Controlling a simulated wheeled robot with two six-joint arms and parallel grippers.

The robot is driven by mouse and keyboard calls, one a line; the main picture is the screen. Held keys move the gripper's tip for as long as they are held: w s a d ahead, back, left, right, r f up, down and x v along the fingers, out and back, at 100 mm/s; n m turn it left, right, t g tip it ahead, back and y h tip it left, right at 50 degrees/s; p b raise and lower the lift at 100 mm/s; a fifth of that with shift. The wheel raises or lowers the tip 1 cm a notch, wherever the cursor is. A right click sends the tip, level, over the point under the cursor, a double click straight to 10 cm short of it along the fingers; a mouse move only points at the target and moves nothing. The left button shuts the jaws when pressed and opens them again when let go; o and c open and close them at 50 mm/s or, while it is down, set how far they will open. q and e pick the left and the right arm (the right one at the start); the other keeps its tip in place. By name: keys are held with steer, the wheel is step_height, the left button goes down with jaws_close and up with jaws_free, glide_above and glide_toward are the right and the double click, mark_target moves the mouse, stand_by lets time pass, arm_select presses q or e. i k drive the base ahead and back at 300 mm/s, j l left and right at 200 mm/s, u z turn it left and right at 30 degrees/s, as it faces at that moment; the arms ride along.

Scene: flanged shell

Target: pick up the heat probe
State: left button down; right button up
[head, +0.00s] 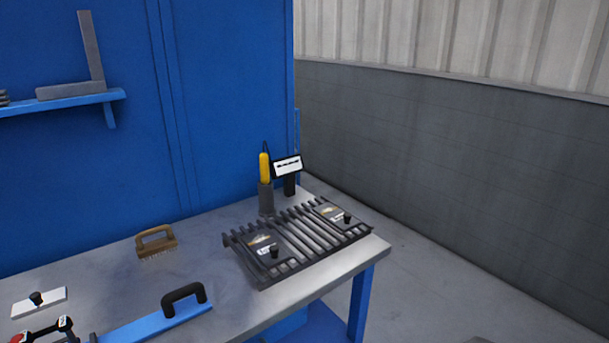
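What looks like the heat probe (265,168), with a yellow handle and a dark upper end, stands upright in a grey holder (266,199) near the back right of the metal table (215,247). Its lower part is hidden inside the holder. A small display with a white face (288,166) stands just right of it on a black stand. Neither of my grippers is in view.
A dark slatted rack (300,240) with two labelled plates stands in front of the probe. A brush (156,242), a blue bar with a black handle (160,322) and a white knobbed plate (40,302) lie left. A blue wall panel (100,170) rises behind.

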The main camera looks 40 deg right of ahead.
mark_target(265, 178)
steer(key=z, duration=1.2)
steer(key=u, duration=2.15)
steer(key=z, duration=2.15)
steer(key=i+l+u, duration=0.1)
steer(key=l, duration=0.25)
